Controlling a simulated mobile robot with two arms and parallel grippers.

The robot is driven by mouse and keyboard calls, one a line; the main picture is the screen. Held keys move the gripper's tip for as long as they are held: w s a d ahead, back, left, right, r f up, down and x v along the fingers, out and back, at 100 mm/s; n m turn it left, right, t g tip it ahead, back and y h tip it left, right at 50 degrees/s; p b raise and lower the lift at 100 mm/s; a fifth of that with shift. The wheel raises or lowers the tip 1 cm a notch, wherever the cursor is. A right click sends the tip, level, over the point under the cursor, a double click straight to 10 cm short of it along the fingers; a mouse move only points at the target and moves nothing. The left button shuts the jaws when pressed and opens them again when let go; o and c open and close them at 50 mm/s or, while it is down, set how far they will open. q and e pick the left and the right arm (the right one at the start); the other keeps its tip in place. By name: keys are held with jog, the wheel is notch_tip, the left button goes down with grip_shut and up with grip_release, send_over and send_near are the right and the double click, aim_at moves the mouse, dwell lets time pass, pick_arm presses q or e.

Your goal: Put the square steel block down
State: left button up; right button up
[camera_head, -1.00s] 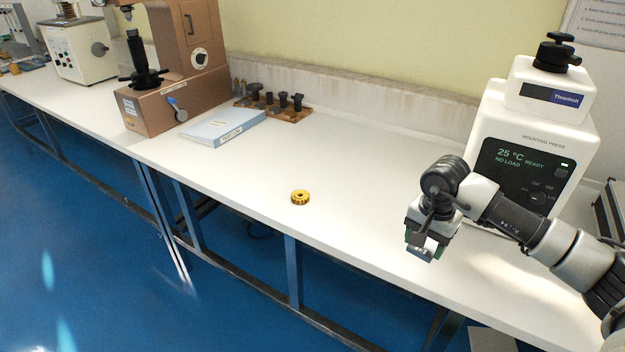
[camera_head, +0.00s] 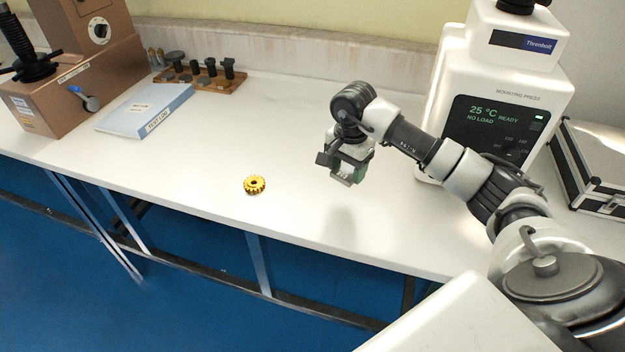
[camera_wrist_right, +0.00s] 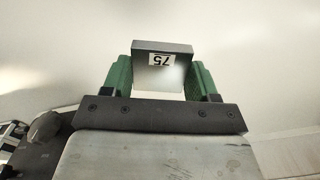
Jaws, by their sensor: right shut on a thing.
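The square steel block (camera_wrist_right: 163,66) is grey with a white label reading 75, shown upside down in the right wrist view. My right gripper (camera_wrist_right: 160,80) is shut on it, with a green finger pad on either side. In the head view my right gripper (camera_head: 347,172) hangs above the white bench (camera_head: 300,130), in front of and left of the mounting press. The block is small and mostly hidden there. A gap to the bench top seems to remain, with a faint shadow below. My left gripper is out of view.
A yellow gear (camera_head: 254,184) lies near the bench's front edge, left of my gripper. The mounting press (camera_head: 500,90) stands right, beside a silver case (camera_head: 597,165). A blue test log binder (camera_head: 145,110), a rack of black parts (camera_head: 200,80) and a brown tester (camera_head: 75,95) are left.

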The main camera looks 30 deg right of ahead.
aim_at(321, 198)
jog(key=w+a+f, duration=0.2)
jog(key=a, duration=0.1)
jog(key=shift+a+f, duration=0.15)
jog(key=shift+a, duration=0.05)
jog(key=shift+w+a+f, duration=0.5)
jog(key=shift+a+f, duration=0.15)
jog(key=shift+a, duration=0.05)
jog(key=shift+f+p, duration=0.3)
jog(key=shift+f, duration=0.05)
notch_tip(321, 198, down, 2)
jog(key=shift+f, duration=0.75)
jog(key=o, duration=1.2)
jog(key=shift+c, duration=0.2)
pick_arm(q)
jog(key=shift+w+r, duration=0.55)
